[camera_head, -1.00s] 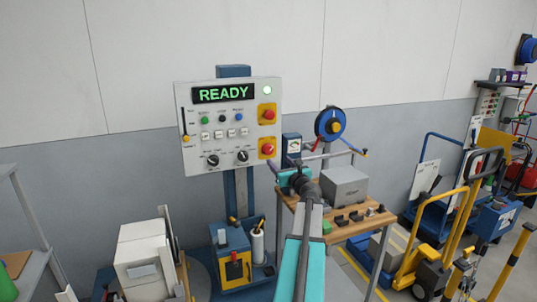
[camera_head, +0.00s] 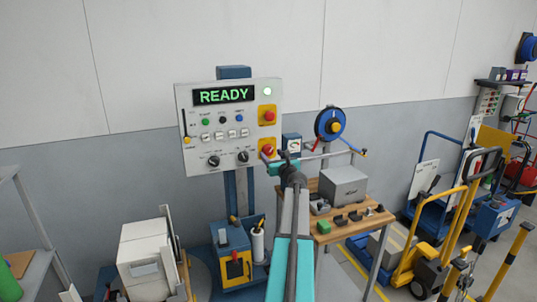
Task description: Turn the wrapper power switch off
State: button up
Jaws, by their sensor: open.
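No readable label tells which is the power switch. My gripper (camera_head: 270,159) is open beside the panel's lower right corner, close to the lower red control and partly overlapping its plate.
The panel also has a slider (camera_head: 186,138), several buttons and two black knobs (camera_head: 213,161). A wooden bench (camera_head: 350,226) with a grey box (camera_head: 343,186) stands to the right. A blue reel (camera_head: 330,124) stands behind it. Yellow-framed carts stand further right.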

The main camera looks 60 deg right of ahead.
jog(key=shift+x, duration=1.1)
